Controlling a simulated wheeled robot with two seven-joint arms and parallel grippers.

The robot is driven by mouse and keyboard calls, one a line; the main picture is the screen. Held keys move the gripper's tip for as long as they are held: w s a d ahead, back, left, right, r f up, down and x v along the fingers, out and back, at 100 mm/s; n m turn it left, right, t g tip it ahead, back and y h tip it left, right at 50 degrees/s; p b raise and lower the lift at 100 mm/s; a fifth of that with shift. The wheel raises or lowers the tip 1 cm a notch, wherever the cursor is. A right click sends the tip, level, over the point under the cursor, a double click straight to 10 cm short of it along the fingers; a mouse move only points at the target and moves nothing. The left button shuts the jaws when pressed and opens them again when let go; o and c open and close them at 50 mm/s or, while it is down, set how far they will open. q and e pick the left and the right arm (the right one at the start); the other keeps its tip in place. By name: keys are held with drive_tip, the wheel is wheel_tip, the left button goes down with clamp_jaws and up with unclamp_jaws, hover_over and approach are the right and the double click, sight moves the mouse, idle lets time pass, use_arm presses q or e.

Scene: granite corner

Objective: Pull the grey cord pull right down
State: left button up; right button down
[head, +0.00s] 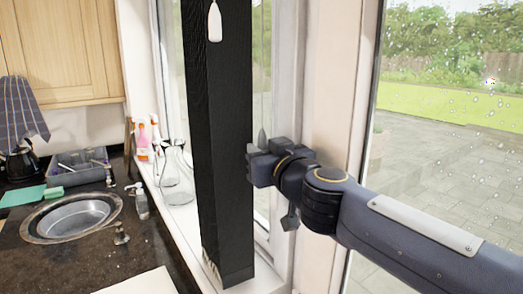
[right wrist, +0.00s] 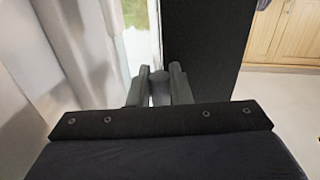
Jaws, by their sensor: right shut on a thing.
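The grey cord pull (head: 262,138) is a small tapered piece whose tip stands up out of my right gripper (head: 257,160) in the head view. It is beside the right edge of the tall black panel, in front of the window frame. My right gripper is shut on it, and the fingers hide its lower part. In the right wrist view the pull (right wrist: 160,87) shows as a rounded grey shape between the two fingers of the gripper (right wrist: 160,72). The cord itself cannot be made out. My left gripper is in neither view.
The black panel (head: 222,150) hangs close left of my gripper. A white pull (head: 214,22) hangs in front of it. Glass vessels (head: 175,178) and spray bottles (head: 143,138) stand on the sill. A sink (head: 72,217) is at left. A glass door (head: 440,130) is at right.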

drive_tip(key=c, duration=1.5)
unclamp_jaws()
drive_tip(key=shift+f, duration=0.35)
drive_tip(key=shift+c, duration=0.2)
drive_tip(key=shift+o, duration=0.9)
drive_tip(key=shift+r, duration=0.15)
drive_tip(key=p+v, duration=0.1)
drive_tip(key=v, duration=0.6)
drive_tip(key=shift+s+p, duration=0.3)
drive_tip(key=shift+s, duration=0.05)
drive_tip(key=shift+d, duration=0.15)
